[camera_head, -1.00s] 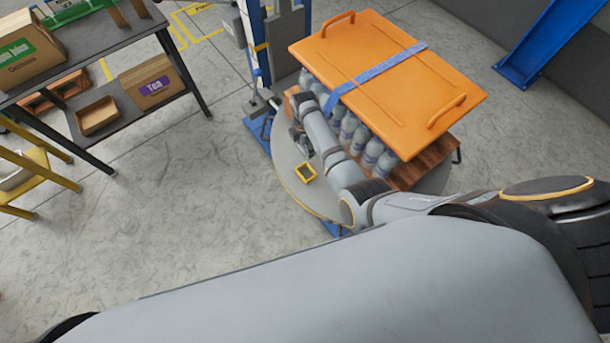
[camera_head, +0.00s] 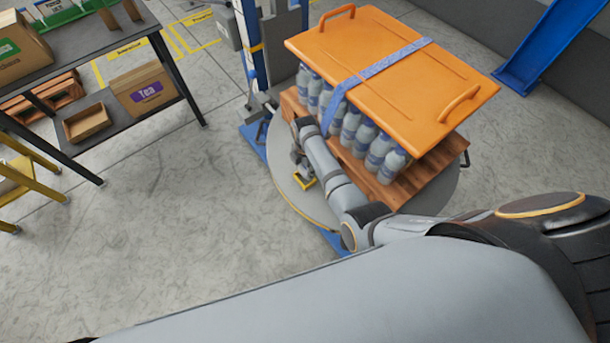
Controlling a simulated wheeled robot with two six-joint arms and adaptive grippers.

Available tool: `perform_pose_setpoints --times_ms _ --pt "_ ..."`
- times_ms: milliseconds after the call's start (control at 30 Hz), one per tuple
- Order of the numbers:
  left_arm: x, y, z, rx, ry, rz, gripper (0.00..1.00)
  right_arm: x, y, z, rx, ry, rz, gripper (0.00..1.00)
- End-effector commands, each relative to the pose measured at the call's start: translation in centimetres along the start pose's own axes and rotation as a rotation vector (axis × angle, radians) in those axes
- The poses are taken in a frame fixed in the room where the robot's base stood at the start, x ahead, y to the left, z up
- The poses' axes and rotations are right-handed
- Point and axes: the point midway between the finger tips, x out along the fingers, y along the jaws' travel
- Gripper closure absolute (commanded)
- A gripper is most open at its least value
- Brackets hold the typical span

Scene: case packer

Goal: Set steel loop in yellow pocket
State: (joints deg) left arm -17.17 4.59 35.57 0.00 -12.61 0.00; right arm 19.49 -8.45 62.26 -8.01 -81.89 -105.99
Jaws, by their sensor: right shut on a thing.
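The yellow pocket (camera_head: 306,184) is a small square yellow frame on the round grey turntable, left of the bottle load. My right gripper (camera_head: 302,171) is shut, small and dark in the view, right over the pocket's far side and hiding part of it. The steel loop is too small and covered to make out; what the gripper holds is hidden by its fingers. I cannot tell whether the loop is inside the pocket or above it. My left gripper is out of view.
An orange lid (camera_head: 390,65) with a blue strap (camera_head: 375,70) covers several bottles (camera_head: 362,138) on a wooden pallet (camera_head: 408,181), close beside my right forearm. A blue-and-grey mast (camera_head: 253,50) stands behind the turntable (camera_head: 287,187).

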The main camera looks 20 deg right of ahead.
Motion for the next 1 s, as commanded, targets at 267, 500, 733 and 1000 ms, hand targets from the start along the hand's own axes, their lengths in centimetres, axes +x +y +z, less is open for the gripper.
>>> perform_pose_setpoints --times_ms 267,500,733,1000 --pt "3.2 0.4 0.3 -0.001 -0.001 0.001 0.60 2.7 0.0 0.0 0.000 0.000 -0.001 0.90" --pt "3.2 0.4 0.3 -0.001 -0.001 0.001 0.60 3.0 -0.1 0.0 0.000 0.000 -0.001 0.90" --pt "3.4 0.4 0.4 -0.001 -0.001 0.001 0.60 3.7 0.0 0.0 0.000 0.000 -0.001 0.90" --pt "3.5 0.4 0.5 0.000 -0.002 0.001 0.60 4.3 -0.3 -0.1 0.000 0.003 -0.005 0.41"
